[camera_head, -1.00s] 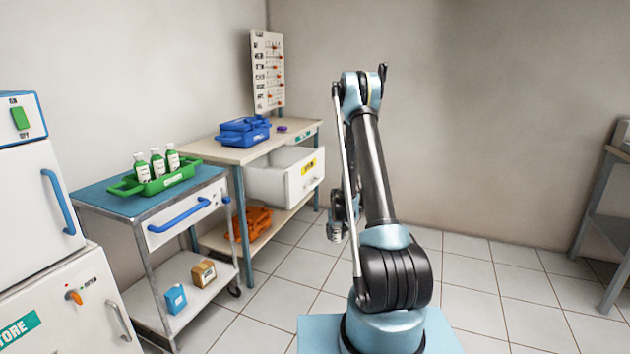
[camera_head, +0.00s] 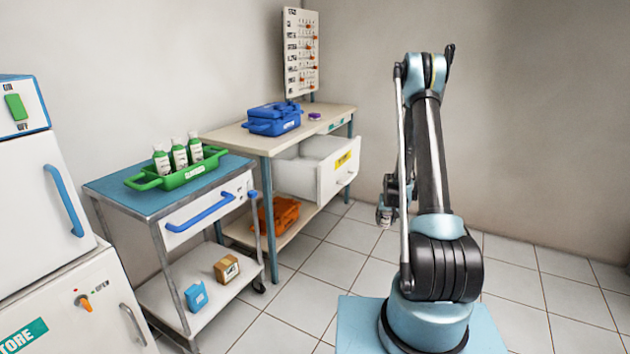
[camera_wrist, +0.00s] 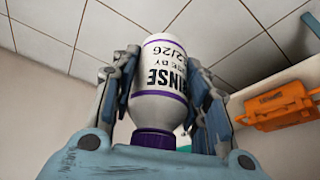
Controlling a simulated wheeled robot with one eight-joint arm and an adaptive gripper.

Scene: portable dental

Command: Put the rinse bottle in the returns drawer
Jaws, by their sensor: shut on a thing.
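The rinse bottle (camera_wrist: 160,85) is white with purple bands and a purple cap, and its label reads RINSE. In the wrist view my gripper (camera_wrist: 165,100) is shut on it, with a finger on each side. In the head view my gripper (camera_head: 386,205) hangs beside my arm, and the small bottle end shows just below it. The open drawer (camera_head: 338,175) is white with a yellow label too small to read, and juts from under the bench. My gripper is to the right of the drawer and apart from it. Most of the drawer's inside is hidden by its front.
The bench (camera_head: 245,137) carries a blue crate (camera_head: 272,122) and a small purple item (camera_head: 314,116). An orange crate (camera_head: 280,214) sits on its lower shelf. The trolley (camera_head: 112,190) holds a green tray (camera_head: 145,182) with several bottles.

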